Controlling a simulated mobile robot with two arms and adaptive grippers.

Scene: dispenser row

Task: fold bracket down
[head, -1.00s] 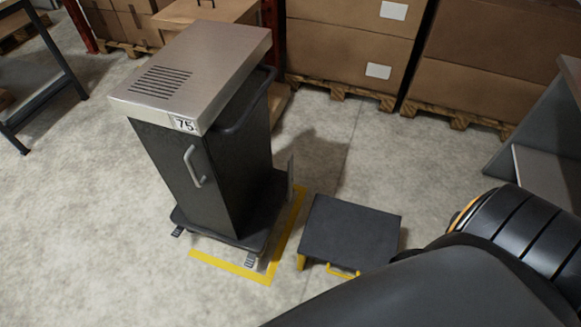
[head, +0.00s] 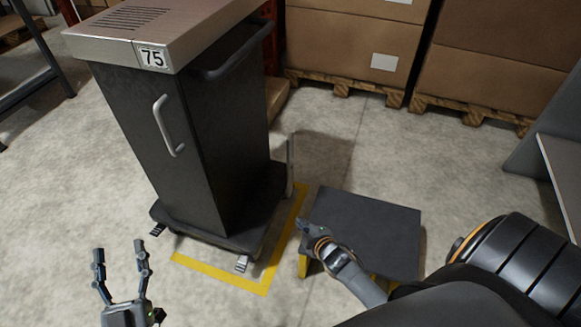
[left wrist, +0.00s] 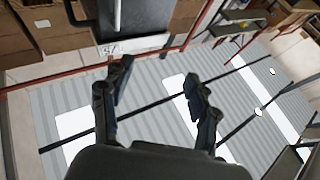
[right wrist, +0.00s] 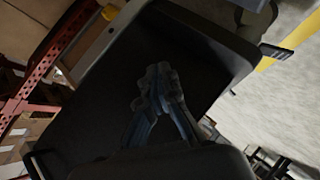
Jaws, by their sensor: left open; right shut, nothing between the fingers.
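A dark cabinet (head: 160,130) with a steel top and the number 75 stands on a wheeled base. A thin grey upright plate (head: 290,165), which looks like the bracket, stands at the right side of that base. My right gripper (head: 304,227) is shut and empty, below the plate in the picture and in front of the black step; it also shows in the right wrist view (right wrist: 157,78) before a large dark surface. My left gripper (head: 119,255) is open and empty, fingers up, front left of the cabinet; it also shows in the left wrist view (left wrist: 157,75).
A black step stool (head: 365,225) with yellow legs stands right of the cabinet. Yellow tape (head: 220,275) marks the floor around the base. Boxes on pallets (head: 350,50) line the back. A grey handle (head: 166,125) is on the cabinet door.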

